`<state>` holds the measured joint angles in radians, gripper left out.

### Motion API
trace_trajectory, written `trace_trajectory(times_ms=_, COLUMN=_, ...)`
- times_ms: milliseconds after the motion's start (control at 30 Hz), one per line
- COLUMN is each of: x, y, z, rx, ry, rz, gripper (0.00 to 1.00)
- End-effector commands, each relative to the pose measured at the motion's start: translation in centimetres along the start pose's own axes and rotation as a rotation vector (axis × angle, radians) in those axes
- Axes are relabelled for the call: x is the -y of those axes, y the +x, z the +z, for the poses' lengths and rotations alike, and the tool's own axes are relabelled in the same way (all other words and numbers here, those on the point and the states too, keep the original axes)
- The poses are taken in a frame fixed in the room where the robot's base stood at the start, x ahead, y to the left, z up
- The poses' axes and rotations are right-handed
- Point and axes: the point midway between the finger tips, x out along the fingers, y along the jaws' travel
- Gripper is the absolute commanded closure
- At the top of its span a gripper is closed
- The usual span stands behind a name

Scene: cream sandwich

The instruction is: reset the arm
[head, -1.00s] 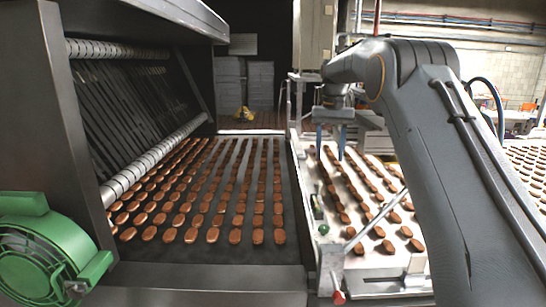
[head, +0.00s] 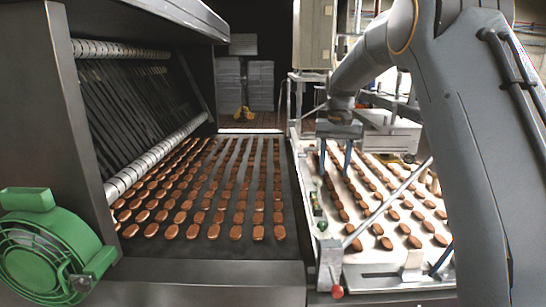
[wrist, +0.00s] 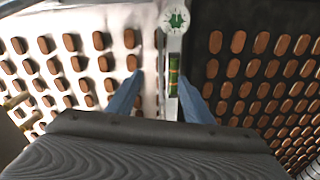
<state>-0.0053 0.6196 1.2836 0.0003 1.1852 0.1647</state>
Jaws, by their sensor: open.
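My gripper (head: 335,158) hangs from my arm over the left edge of the white conveyor in the head view. Its two blue fingers point down and stand apart, with nothing between them. In the wrist view my gripper (wrist: 156,98) shows its blue fingers spread wide above the divider between the two belts. My dark grey arm covers much of the right side of the head view.
The dark belt (head: 255,258) on the left and the white belt (head: 352,190) on the right carry rows of brown biscuits. A green motor (head: 45,250) is at lower left. A red knob (head: 337,291) and a metal bar (head: 390,200) are near the white belt.

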Motion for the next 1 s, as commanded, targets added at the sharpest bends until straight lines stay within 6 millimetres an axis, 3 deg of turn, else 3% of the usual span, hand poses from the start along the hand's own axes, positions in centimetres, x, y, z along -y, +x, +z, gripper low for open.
trace_trajectory(times_ms=267, x=-1.7, y=3.0, z=9.3, rx=-0.052, ry=-0.054, rz=-0.007, gripper=0.54)
trace_trajectory(times_ms=600, x=-4.1, y=7.3, z=23.1, rx=-0.114, ry=-0.115, rz=-0.012, gripper=0.54)
trace_trajectory(times_ms=1000, x=-5.8, y=10.3, z=33.3, rx=-0.152, ry=-0.153, rz=-0.013, gripper=0.54)
